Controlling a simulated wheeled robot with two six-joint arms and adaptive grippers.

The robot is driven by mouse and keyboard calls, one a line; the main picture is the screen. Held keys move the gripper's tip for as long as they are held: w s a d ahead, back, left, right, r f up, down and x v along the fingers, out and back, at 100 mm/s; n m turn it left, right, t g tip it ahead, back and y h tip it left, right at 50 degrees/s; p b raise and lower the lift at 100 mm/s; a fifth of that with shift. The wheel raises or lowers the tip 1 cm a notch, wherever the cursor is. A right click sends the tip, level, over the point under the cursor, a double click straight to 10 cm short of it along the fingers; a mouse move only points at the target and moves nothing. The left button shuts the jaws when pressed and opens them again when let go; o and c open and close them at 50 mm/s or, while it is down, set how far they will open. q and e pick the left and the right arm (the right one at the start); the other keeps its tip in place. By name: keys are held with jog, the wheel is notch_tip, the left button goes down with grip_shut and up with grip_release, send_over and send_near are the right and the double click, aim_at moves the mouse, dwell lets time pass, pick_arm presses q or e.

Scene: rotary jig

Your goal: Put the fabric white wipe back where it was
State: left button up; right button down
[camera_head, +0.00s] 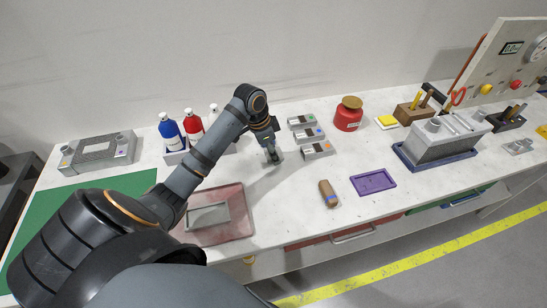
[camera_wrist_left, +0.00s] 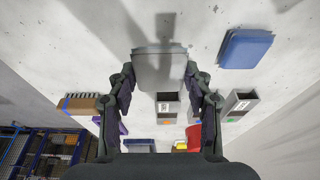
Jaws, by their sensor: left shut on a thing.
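My left gripper (camera_head: 271,154) is over the middle of the table, just left of the grey boxes, fingers pointing down. In the left wrist view my left gripper (camera_wrist_left: 160,78) is shut on a flat, pale grey-white piece (camera_wrist_left: 160,62), which I take for the fabric white wipe. Its sides lie between the two fingers. In the head view the fingers mostly hide it. I cannot tell whether it touches the table. A blue flat piece (camera_wrist_left: 245,48) lies apart from it on the table, towards the wall. My right gripper is not in view.
Grey boxes with coloured labels (camera_head: 316,149) stand close right of the gripper. A red canister (camera_head: 348,115) is beyond them. A brown brush (camera_head: 328,194) and purple tray (camera_head: 374,182) lie in front. Bottles (camera_head: 193,126) and a red tray (camera_head: 240,228) are left.

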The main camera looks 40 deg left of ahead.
pick_arm(q)
jog(key=shift+a+p+x, duration=0.15)
jog(key=shift+p+x, duration=0.05)
jog(key=shift+x, duration=0.7)
jog(key=shift+a+p+x, duration=0.15)
jog(key=shift+x, duration=0.8)
jog(key=shift+s+f, duration=0.1)
jog(key=shift+s, duration=0.1)
jog(key=o, duration=1.1)
jog(key=shift+f, duration=0.1)
jog(key=v, duration=1.2)
jog(key=shift+b, duration=0.4)
